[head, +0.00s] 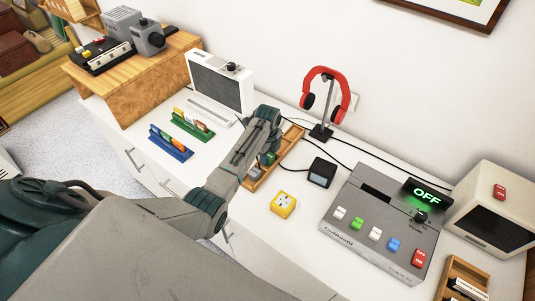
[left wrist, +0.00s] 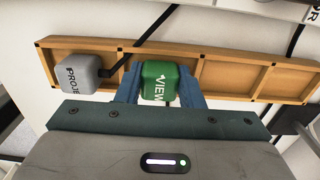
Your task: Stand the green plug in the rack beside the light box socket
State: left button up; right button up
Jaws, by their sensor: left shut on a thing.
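The green plug (left wrist: 158,84), with white lettering "VIEW", is between the blue fingers of my left gripper (left wrist: 160,92), which is shut on it. It appears over the wooden rack (left wrist: 221,76), in line with a middle compartment. I cannot tell whether its base touches the rack floor. A grey plug (left wrist: 82,73) stands at the rack's left end. In the head view the rack (head: 291,139) is partly hidden behind my left arm, and the green plug (head: 268,158) shows just beside it. A yellow socket box (head: 283,204) sits in front of the rack. My right gripper is out of view.
A small black box (head: 321,172), red headphones on a stand (head: 321,132) and dark cables lie near the rack. A white screen unit (head: 220,80) stands behind. Compartments right of the green plug look empty.

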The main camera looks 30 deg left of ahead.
pick_arm(q)
jog(key=shift+f, duration=0.1)
jog(key=o, duration=0.7)
jog(key=shift+r, duration=0.45)
notch_tip(320, 180, up, 11)
jog(key=b, duration=0.3)
jog(key=shift+r, duration=0.2)
